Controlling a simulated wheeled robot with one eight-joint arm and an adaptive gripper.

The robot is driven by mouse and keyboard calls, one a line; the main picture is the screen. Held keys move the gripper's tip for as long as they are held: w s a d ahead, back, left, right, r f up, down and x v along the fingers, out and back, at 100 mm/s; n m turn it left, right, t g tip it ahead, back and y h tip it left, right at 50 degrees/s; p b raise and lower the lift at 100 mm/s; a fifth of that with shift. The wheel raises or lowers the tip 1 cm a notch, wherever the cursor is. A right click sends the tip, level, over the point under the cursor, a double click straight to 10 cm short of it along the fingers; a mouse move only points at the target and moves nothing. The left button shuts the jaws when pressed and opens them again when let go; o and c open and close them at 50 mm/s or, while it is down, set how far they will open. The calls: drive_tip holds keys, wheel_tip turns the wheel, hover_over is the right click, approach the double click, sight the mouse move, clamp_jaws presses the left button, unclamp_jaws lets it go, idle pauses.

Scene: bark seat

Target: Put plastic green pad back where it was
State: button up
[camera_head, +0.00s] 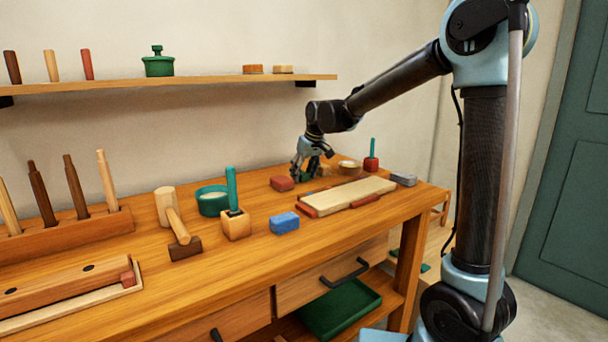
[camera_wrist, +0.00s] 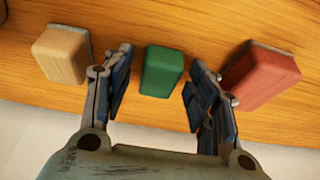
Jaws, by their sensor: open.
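The green pad (camera_wrist: 162,71) is a small rounded block on the wooden bench, seen in the wrist view between my two fingers. My gripper (camera_wrist: 161,64) is open around it, with a gap showing on each side of the pad. A red block (camera_wrist: 262,76) lies just right of my fingers in the wrist view, and a tan block (camera_wrist: 62,54) lies just left.
The red block (camera_head: 282,183) stands beside my gripper in the head view. A pale board (camera_head: 348,195) with red pieces along its edge lies in front. A blue block (camera_head: 284,223) and a wooden mallet (camera_head: 180,228) are further left. A wall shelf (camera_head: 180,83) hangs above.

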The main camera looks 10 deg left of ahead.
drive_tip(key=shift+r, duration=0.15)
drive_tip(key=v, duration=1.2)
